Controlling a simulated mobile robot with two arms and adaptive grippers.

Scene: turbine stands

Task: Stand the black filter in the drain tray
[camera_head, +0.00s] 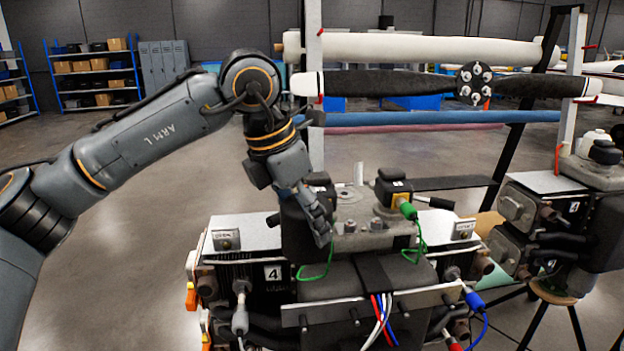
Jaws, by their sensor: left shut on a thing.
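My left gripper (323,238) comes down from the upper left over the turbine stand. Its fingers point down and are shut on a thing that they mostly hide. A black block (296,232) stands right behind and beside the fingers. I cannot tell whether it is the black filter or part of the machine, or whether it is what the fingers hold. I cannot make out the drain tray for sure. My right gripper does not show.
The stand marked 4 (273,273) carries a green plug (408,210), green wires and several cables. Another stand (545,215) is at the right. A propeller (400,84) hangs behind on a rack. Shelves (95,72) line the back left. The floor at left is clear.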

